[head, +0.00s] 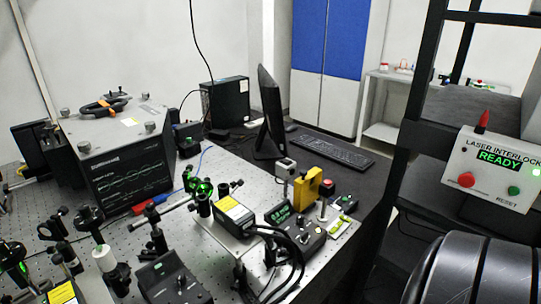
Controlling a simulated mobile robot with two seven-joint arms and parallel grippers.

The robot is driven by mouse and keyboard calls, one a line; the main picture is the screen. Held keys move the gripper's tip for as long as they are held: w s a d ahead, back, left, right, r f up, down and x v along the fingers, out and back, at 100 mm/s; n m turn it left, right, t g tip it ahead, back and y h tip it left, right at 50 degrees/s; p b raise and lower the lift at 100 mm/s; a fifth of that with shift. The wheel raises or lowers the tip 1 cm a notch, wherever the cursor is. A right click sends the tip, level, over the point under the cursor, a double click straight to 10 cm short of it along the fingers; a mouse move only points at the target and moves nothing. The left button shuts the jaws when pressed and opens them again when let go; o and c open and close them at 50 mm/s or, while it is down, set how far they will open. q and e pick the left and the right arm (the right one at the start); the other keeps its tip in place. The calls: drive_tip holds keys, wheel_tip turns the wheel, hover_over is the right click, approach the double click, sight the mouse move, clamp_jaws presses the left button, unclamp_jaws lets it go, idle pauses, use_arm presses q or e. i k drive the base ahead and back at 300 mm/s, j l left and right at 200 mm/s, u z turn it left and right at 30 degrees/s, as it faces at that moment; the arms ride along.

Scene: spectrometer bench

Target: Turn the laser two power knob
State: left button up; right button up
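A black control box (303,232) with a small green-lit display and knobs stands at the right front part of the optical bench. A yellow-and-black laser module (234,212) is mounted just left of it, with black cables running between them. A second black control box (173,279) with a dark knob on top lies at the bottom centre. Part of another yellow-labelled module (63,293) shows at the bottom left edge. Labels are too small to read, so I cannot tell which box carries the laser two power knob. Neither gripper is in view.
The perforated bench (160,215) holds several optic posts and a large grey instrument (118,150) with a green trace. A monitor (268,115), keyboard (332,149) and yellow block (307,188) stand behind. A laser interlock box (495,170) reads READY at right, beside a dark frame.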

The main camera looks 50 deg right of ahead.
sight(300, 218)
drive_tip(key=z, duration=1.7)
